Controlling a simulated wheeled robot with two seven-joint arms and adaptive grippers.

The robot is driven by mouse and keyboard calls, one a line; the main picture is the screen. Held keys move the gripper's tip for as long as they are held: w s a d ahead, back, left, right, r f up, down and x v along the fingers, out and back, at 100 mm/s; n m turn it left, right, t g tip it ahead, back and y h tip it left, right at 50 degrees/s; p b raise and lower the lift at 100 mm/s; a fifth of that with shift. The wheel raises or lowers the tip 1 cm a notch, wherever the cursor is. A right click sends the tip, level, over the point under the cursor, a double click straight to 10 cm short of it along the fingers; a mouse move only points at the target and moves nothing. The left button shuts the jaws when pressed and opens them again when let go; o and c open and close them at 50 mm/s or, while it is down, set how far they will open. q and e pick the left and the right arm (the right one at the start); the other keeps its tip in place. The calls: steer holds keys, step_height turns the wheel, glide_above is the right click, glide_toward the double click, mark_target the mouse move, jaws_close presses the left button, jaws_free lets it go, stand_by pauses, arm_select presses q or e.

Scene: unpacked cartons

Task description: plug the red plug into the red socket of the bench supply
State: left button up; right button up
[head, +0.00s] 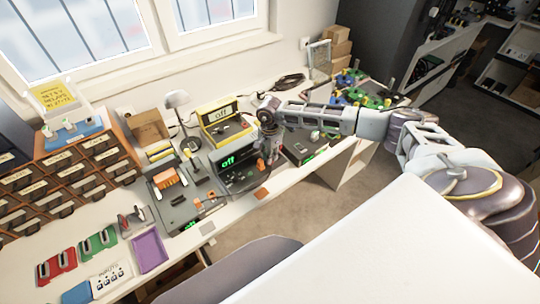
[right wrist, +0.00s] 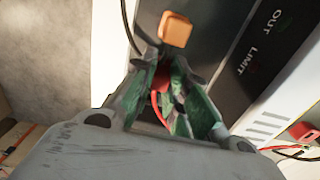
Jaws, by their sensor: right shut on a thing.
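My right gripper (head: 268,152) is at the right front of a dark-fronted unit with a green "off" display (head: 237,167), which looks like the bench supply. In the right wrist view my gripper (right wrist: 172,80) is shut on the red plug (right wrist: 162,78), whose red lead (right wrist: 156,108) hangs back between the fingers. The fingertips point at a dark panel (right wrist: 228,75) marked OUT and LIMIT. The red socket is not discernible; the fingers cover part of the panel. I cannot tell whether the plug touches the panel. My left gripper is not in view.
An orange block (right wrist: 174,29) is on the panel just beyond the fingertips. Another red piece with wires (right wrist: 303,130) is at the right. A yellow unit (head: 222,118) stands behind, a grey box (head: 175,195) to the left, and another unit (head: 302,147) to the right.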

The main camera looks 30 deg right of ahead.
steer(key=o, duration=0.9)
steer(key=shift+c, duration=0.2)
steer(key=shift+r, duration=0.15)
step_height(320, 180, up, 12)
stand_by(0.4)
